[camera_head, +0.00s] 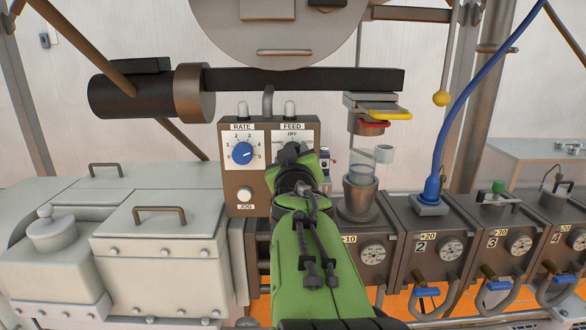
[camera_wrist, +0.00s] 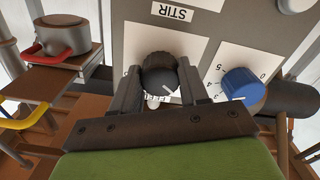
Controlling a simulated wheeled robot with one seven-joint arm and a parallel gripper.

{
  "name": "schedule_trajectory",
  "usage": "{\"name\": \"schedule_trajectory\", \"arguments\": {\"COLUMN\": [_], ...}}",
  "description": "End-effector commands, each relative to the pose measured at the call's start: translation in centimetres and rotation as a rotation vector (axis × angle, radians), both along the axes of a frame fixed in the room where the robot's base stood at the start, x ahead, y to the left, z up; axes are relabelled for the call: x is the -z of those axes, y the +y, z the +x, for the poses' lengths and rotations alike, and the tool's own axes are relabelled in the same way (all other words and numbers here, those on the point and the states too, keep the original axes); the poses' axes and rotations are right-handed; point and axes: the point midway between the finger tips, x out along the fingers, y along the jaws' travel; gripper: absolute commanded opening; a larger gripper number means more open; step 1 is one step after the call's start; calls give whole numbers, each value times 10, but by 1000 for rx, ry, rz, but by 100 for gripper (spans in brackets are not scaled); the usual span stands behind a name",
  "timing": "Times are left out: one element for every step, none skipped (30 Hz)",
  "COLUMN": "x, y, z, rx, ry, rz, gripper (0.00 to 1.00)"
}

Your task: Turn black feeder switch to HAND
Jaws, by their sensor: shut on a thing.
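The black feeder switch (camera_wrist: 157,74) is a round dark knob on a white plate in the wrist view. A white mark shows on its lower right side. My gripper (camera_wrist: 160,82) has one finger on either side of the knob and is shut on it. In the head view my gripper (camera_head: 292,152) reaches the FEED plate (camera_head: 292,132), where OFF is readable at the top. The switch and the plate's other position labels are mostly hidden there behind my gripper, so I cannot read its setting against HAND.
The blue RATE dial (camera_head: 242,153) sits just left of the FEED plate, and close to my right finger in the wrist view (camera_wrist: 242,86). A white JOG button (camera_head: 245,194) is below it. A glass cylinder on a metal base (camera_head: 361,195) stands right of the control box (camera_head: 232,205).

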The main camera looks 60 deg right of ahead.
Motion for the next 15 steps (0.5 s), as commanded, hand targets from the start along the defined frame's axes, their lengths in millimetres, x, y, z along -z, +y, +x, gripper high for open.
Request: {"name": "schedule_trajectory", "arguments": {"x": [2,2,2,2,2,2,2,1,1,1,1,1,1,1,1], "y": [0,0,0,0,0,0,0,0,0,0,0,0,0,0,0], "z": [-1,-1,0,0,0,0,0,0,0,0,0,0,0,0,0], "rx": [2,1,2,1,1,1,1,1,1,0,0,0,0,0,1], "ry": [17,29,41,50,57,65,71,75,81,83,86,88,89,90,91], "rz": [-8,-14,-19,-23,-27,-31,-33,-35,-38,-39,-40,-41,-42,-42,-42], "gripper": [13,13,13,13,13,13,13,13,13,13,13,13,13,13,13]}}
